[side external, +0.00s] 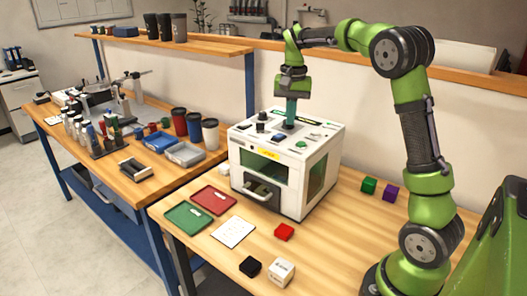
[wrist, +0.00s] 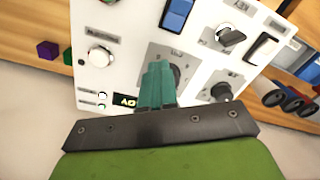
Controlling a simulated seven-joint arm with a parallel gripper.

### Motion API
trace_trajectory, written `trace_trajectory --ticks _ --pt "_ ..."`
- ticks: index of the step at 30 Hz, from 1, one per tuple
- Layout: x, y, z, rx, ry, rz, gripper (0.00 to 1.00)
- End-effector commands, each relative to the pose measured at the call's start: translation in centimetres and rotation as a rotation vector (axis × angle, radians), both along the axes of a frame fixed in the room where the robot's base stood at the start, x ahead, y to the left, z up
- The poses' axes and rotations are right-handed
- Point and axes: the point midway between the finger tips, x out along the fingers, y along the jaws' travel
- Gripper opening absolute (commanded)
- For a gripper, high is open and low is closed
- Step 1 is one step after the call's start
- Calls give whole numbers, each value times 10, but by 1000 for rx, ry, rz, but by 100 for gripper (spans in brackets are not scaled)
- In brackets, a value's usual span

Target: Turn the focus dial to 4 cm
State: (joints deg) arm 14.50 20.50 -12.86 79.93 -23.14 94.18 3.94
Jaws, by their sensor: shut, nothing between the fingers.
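The white laser marker box (side external: 287,165) stands on the wooden table, its controls on the top panel. My gripper (side external: 290,123) points down at the middle of that panel. In the wrist view its teal fingers (wrist: 157,82) are together and empty. A dark round dial (wrist: 178,74) is just beyond the fingertips and partly hidden by them; I cannot tell whether they touch. Another dark knob (wrist: 221,91) stands to its right. The labels are too small or blurred to read, so I cannot tell which is the focus dial or its setting.
Trays (side external: 189,217) and small blocks lie in front of the box.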

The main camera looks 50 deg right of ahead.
Motion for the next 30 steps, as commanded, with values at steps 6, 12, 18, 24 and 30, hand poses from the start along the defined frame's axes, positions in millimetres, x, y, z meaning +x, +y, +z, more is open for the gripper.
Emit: trace_trajectory --ticks 6,12,18,24,30 --pt "-8 -8 -13 -2 40 -18 0" --pt "-9 -7 -13 -2 39 -18 0" --pt "-13 -3 -13 -2 39 -16 0" --pt "-13 0 -3 3 40 -16 0" --pt "-11 1 24 0 31 -10 0"
